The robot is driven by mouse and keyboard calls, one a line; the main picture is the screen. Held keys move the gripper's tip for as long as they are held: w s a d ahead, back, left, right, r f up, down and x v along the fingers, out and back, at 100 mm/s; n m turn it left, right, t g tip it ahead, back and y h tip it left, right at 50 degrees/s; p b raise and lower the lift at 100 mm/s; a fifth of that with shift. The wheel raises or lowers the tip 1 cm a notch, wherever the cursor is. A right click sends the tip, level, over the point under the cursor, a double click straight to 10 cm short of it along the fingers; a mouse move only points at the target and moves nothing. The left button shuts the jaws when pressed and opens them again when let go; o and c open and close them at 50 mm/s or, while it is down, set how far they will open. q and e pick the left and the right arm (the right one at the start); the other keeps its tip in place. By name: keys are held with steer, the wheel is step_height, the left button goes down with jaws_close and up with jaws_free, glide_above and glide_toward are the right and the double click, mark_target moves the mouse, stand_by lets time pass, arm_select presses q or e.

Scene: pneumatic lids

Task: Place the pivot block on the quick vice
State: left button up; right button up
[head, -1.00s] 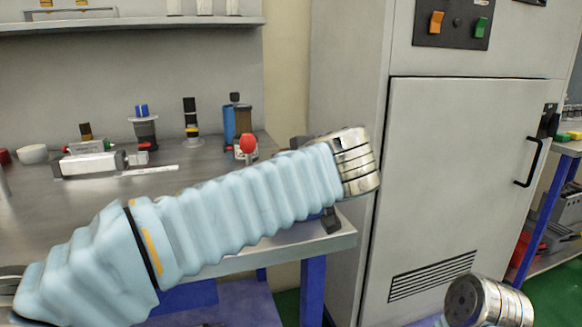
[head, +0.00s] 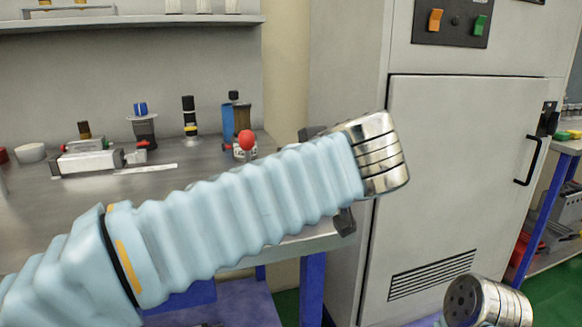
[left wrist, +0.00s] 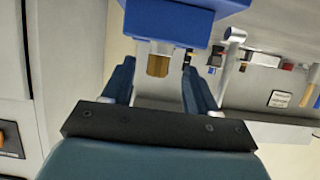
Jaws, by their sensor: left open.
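My left arm crosses the head view, and its gripper is hidden behind the metal wrist. In the left wrist view the left gripper (left wrist: 158,64) is open, with two dark blue fingers apart. A blue block (left wrist: 185,14) and a brass-coloured piece (left wrist: 158,66) show beyond and between the fingertips; contact is not clear. A grey vice-like block (head: 88,162) lies on the bench at left in the head view and looks like the quick vice. I cannot tell for sure which part is the pivot block. My right gripper is out of view; only that arm's metal wrist shows.
The grey bench (head: 60,215) also holds a red-knobbed part (head: 246,140), a blue-capped part (head: 142,125) and a white round piece (head: 31,153). A tall grey cabinet (head: 450,180) stands at right, close to my left wrist. The bench front is largely behind my arm.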

arm_select(q)
steer(key=v, duration=0.7)
steer(key=shift+s, duration=0.3)
steer(key=shift+r, duration=0.1)
stand_by(0.6)
